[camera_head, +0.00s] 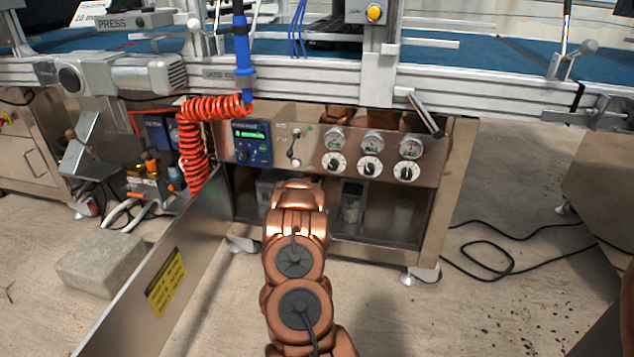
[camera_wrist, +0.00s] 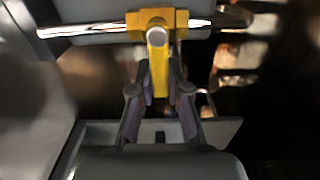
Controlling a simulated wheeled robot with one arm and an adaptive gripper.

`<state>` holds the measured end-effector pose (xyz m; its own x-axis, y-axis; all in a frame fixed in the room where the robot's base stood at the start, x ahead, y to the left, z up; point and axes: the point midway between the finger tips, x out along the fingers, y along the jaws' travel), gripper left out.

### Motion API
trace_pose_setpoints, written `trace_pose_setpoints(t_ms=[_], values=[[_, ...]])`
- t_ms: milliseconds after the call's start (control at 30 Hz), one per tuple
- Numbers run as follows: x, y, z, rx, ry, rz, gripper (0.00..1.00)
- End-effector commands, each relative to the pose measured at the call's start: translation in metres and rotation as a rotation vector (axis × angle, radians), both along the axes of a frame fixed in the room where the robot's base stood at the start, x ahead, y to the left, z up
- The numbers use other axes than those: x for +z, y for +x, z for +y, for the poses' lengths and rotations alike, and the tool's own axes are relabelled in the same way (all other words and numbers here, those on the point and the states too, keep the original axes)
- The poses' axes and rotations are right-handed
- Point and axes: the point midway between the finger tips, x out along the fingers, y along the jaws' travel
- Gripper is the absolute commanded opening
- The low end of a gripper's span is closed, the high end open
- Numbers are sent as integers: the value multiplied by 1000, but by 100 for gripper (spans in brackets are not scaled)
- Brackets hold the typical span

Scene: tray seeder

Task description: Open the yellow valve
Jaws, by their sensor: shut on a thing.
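The yellow valve (camera_wrist: 157,22) shows at the top middle of the wrist view, mounted on a bright horizontal metal pipe. Its yellow handle points down in the picture, towards my gripper. My gripper (camera_wrist: 160,88) is shut on this handle, with one finger on each side of it. In the head view my copper-coloured arm reaches into the open lower bay of the machine, below the control panel. The arm and cabinet hide the gripper and the valve there.
The control panel (camera_head: 310,155) with gauges and knobs hangs just above my arm. An open cabinet door (camera_head: 150,285) with a yellow label stands to the left. A concrete block (camera_head: 100,262) lies on the floor at left, and black cables (camera_head: 490,262) lie at right.

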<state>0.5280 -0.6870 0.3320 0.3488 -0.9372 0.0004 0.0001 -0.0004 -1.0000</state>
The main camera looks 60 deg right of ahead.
Motion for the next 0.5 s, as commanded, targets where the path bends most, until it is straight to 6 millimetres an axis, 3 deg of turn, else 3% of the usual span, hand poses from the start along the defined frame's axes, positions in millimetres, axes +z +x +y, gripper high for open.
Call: trace_pose_setpoints(t_ms=[500], values=[[7,1,1,2,-24,70,0]])
